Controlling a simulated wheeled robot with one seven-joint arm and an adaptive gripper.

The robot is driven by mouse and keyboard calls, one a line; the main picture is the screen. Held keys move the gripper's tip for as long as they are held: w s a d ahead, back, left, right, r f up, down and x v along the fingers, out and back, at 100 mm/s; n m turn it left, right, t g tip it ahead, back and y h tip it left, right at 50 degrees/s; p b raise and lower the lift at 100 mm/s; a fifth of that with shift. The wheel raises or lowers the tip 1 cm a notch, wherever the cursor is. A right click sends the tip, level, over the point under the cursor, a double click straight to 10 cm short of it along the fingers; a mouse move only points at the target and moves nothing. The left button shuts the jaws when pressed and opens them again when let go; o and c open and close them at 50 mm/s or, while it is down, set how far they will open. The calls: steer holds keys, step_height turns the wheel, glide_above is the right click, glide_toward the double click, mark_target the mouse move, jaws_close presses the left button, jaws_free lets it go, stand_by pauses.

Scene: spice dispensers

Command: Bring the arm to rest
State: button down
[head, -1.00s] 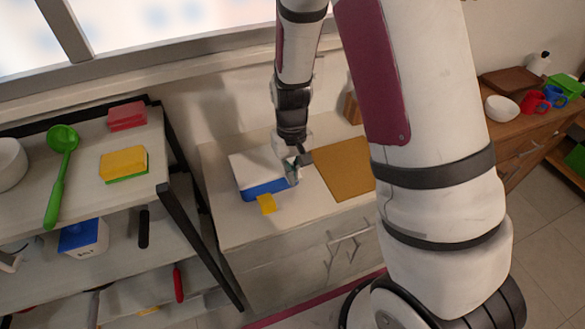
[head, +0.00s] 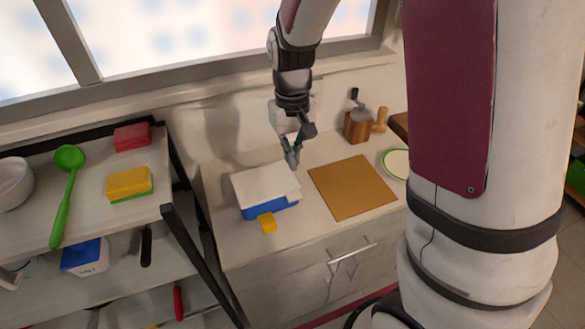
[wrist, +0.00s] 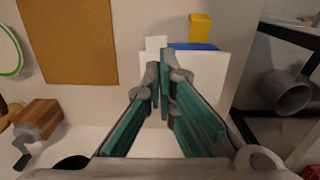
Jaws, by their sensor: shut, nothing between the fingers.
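My gripper (head: 293,160) hangs from my raised arm above the low cabinet top, over the right part of a white and blue box with a yellow tab. In the head view the box's white top (head: 262,184) lies left of the gripper tips. In the wrist view my gripper (wrist: 165,60) has its teal-lined fingers together with nothing between them. The box's white top (wrist: 212,80) is partly hidden behind the fingers there. I cannot tell the exact height of the tips over the box.
A brown board (head: 352,187), a wooden grinder (head: 357,124) and a green-rimmed plate (head: 396,163) are on the cabinet top. A shelf (head: 90,205) at left holds sponges and a green ladle (head: 65,195). The wall and window are close behind.

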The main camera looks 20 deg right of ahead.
steer(key=s+r+t, duration=0.6)
steer(key=s+r, duration=1.2)
steer(key=r, duration=0.1)
steer(key=shift+d+r, duration=0.25)
steer(key=shift+r, duration=0.1)
stand_by(0.3)
